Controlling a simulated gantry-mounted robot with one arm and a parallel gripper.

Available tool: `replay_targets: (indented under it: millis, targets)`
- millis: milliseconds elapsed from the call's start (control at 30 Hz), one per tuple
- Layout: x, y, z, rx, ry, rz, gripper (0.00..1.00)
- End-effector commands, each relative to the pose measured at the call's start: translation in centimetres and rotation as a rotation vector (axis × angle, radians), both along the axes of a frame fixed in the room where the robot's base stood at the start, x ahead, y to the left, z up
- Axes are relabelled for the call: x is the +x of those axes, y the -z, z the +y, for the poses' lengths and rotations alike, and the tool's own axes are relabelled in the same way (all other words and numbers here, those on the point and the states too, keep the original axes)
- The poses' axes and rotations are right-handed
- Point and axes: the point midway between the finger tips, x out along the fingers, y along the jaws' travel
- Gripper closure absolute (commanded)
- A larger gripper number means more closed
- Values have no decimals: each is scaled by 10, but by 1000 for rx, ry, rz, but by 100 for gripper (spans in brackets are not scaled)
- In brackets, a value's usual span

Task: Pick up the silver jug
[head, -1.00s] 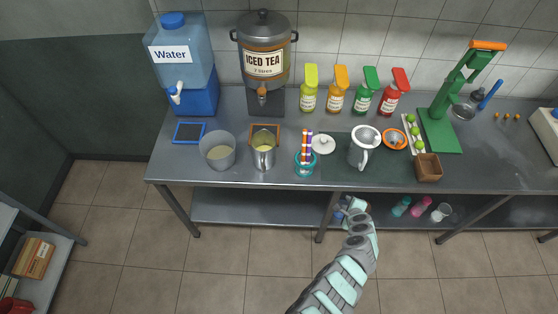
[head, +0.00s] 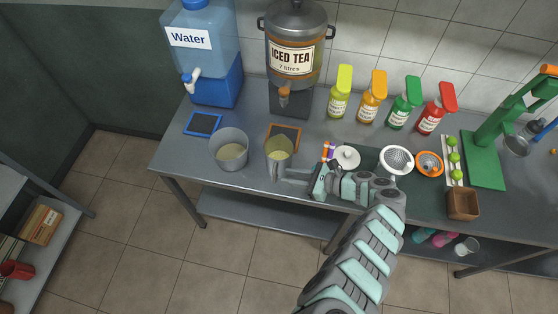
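The silver jug (head: 278,160) stands upright on the steel counter, with pale yellow contents showing in its wide mouth. My gripper (head: 287,176) reaches in from the right at the jug's lower right side, low over the counter. Its fingertips are at or very near the jug's wall. Whether they touch it, and how far apart the fingers are, is too small to tell.
A grey bucket (head: 229,153) stands left of the jug. The iced tea dispenser (head: 291,60) and water dispenser (head: 207,65) stand behind. Several bottles line the back.

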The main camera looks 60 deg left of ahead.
Motion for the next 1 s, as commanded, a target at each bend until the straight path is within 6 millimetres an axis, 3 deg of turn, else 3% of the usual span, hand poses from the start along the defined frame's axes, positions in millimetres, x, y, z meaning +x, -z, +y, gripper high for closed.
replay_targets:
  millis: [400, 800, 1000]
  targets:
    - [-33, 32, 32, 0, 1, -3, 76]
    - [-43, 37, 43, -1, 3, -2, 76]
    - [-43, 37, 43, -1, 3, -2, 92]
